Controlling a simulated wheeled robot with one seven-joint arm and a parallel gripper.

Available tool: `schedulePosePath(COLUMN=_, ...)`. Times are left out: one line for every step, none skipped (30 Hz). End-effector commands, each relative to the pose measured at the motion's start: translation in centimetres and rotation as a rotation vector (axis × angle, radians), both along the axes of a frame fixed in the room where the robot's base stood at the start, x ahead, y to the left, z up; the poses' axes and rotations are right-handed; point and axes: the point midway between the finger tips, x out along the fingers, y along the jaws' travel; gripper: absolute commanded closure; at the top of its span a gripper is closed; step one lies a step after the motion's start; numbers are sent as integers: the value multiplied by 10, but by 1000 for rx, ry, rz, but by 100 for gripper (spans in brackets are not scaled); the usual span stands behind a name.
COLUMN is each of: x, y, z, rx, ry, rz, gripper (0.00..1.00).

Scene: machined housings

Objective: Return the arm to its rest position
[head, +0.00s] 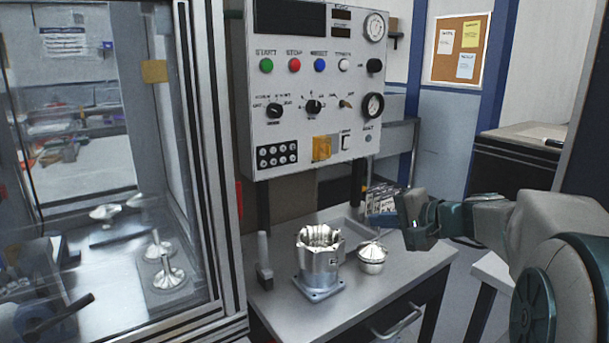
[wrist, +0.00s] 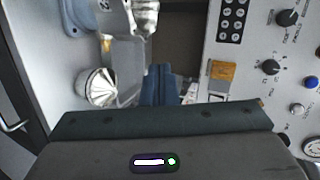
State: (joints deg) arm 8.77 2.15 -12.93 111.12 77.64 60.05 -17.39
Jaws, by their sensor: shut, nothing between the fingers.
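My gripper (head: 418,220) is in the air above the right side of the metal bench, at the end of my arm coming in from the right. It is shut and holds nothing. In the wrist view its dark body fills the lower part and its shut fingers (wrist: 159,85) point away from the camera. A machined metal housing (head: 320,262) stands upright on the bench, left of my gripper and apart from it. A rounded metal part with a pointed top (head: 372,258) sits between them on the bench. It also shows in the wrist view (wrist: 98,87).
A control panel (head: 315,90) with buttons, knobs and gauges stands behind the bench (head: 405,278). A grey upright handle (head: 264,262) is at the bench's left. A glass cabinet (head: 110,170) on the left holds metal parts. A small white table (head: 492,268) is at the right.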

Motion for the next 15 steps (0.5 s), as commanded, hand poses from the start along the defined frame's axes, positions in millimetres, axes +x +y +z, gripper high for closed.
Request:
schedulePosePath(x=-13, y=9, z=0, rx=-35, ry=23, rz=29, gripper=100)
schedulePosePath(x=-21, y=14, z=-3, rx=-60, ry=39, rz=47, gripper=100)
schedulePosePath(x=-32, y=21, z=-7, rx=-96, ry=62, rz=70, gripper=100)
schedulePosePath(x=-42, y=26, z=-11, rx=-128, ry=81, rz=92, gripper=100)
schedulePosePath(x=-54, y=32, z=-14, rx=-163, ry=100, rz=115, gripper=100)
schedulePosePath(x=-69, y=38, z=-20, rx=-215, ry=128, rz=147, gripper=100)
schedulePosePath(x=-82, y=42, z=-25, rx=-257, ry=148, rz=172, gripper=100)
schedulePosePath(x=-95, y=45, z=-29, rx=-301, ry=167, rz=196, gripper=100)
schedulePosePath(x=-111, y=48, z=-36, rx=-360, ry=190, rz=226, gripper=100)
schedulePosePath(x=-123, y=50, z=-40, rx=-406, ry=208, rz=249, gripper=100)
schedulePosePath(x=-135, y=51, z=-45, rx=-453, ry=221, rz=273, gripper=100)
schedulePosePath(x=-151, y=51, z=-50, rx=-516, ry=240, rz=299, gripper=100)
schedulePosePath(x=-162, y=51, z=-54, rx=-565, ry=251, rz=321, gripper=100)
schedulePosePath(x=-174, y=50, z=-58, rx=-615, ry=263, rz=341, gripper=100)
schedulePosePath(x=-188, y=47, z=-63, rx=-682, ry=275, rz=367, gripper=100)
